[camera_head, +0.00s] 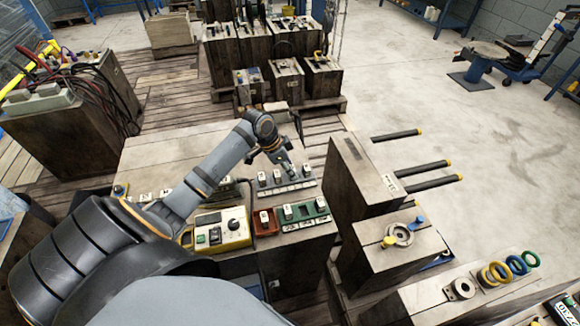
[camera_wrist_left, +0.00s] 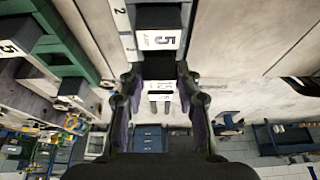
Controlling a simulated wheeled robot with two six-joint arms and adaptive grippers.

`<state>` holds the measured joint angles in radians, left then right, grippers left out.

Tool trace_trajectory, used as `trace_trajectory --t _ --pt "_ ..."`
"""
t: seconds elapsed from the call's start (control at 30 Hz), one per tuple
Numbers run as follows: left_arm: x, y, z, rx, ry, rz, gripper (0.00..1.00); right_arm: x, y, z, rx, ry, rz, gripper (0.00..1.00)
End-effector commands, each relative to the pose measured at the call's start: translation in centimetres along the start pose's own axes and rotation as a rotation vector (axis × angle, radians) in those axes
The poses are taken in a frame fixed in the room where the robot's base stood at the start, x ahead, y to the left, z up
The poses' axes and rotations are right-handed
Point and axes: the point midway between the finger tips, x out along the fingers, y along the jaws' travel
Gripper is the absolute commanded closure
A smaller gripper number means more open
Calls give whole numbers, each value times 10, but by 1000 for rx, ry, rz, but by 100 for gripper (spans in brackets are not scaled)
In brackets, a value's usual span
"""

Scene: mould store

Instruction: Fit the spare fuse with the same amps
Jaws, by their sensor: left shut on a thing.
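My left gripper (camera_head: 287,164) reaches over the far side of the bench and is shut on a dark fuse (camera_wrist_left: 158,66) between its fingertips. A white label reading 5 (camera_wrist_left: 159,40) shows there in the left wrist view; whether it belongs to the held fuse is unclear. Below the gripper is a grey strip (camera_head: 284,189) with several upright fuses, including one at its left end (camera_head: 262,179). Nearer, a green holder (camera_head: 305,222) carries fuses with white labels. A red tray (camera_head: 265,230) beside it holds one fuse (camera_head: 264,217). My right gripper is not in view.
A yellow tester (camera_head: 236,226) stands left of the red tray. A tall wooden block (camera_head: 357,185) stands right of the bench. Another block (camera_head: 392,249) bears a metal ring and coloured parts. Open floor (camera_head: 470,140) lies at the right.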

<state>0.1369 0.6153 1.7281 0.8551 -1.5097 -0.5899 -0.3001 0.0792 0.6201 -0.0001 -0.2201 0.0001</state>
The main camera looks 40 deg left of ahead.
Motion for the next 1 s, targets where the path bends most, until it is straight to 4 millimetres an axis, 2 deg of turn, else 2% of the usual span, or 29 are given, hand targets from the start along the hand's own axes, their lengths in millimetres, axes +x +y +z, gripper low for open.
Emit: trace_trajectory --t 1.0 --pt "8 0 3 0 0 0 96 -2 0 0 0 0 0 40"
